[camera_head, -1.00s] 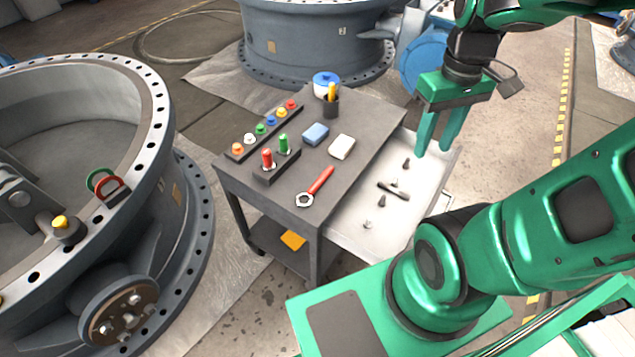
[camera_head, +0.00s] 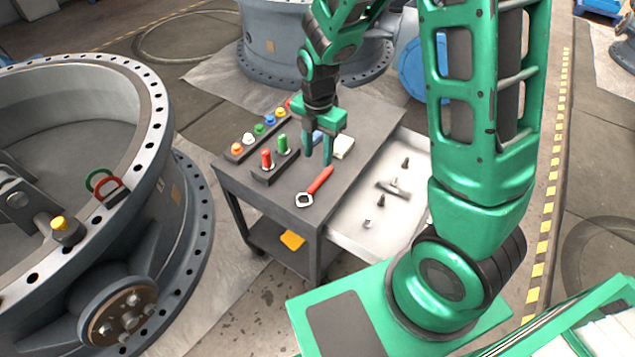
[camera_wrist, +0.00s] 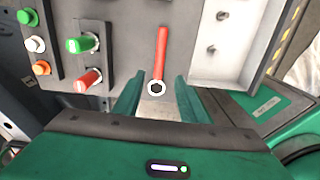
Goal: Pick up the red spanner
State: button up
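The red spanner (camera_head: 318,183) lies flat on the grey top of the cart, near its front right edge. It has a red handle and a pale ring-like head with a dark centre. In the wrist view the spanner (camera_wrist: 160,58) lies between the lines of my two fingers, its head (camera_wrist: 156,88) nearest me and its handle pointing away. My gripper (camera_head: 318,160) is open and empty, above the cart top near the handle's far end in the head view. In the wrist view its green fingers (camera_wrist: 157,100) stand apart on either side of the spanner's head.
The cart (camera_head: 258,187) holds a block with red and green handles (camera_head: 275,168), a row of coloured knobs (camera_head: 257,131) and a white block (camera_head: 343,147). An open drawer (camera_head: 350,222) with small parts juts out right. A large flanged valve (camera_head: 160,160) stands left.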

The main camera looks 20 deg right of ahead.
send_over(318, 180)
jog(key=f, duration=0.5)
jog(key=shift+s+a+f, duration=0.15)
jog(key=shift+a+f, duration=0.2)
jog(key=shift+d+f, duration=0.15)
jog(key=shift+f, duration=1.2)
jog(key=shift+d+f, duration=0.15)
jog(key=shift+f, duration=1.2)
grip_shut()
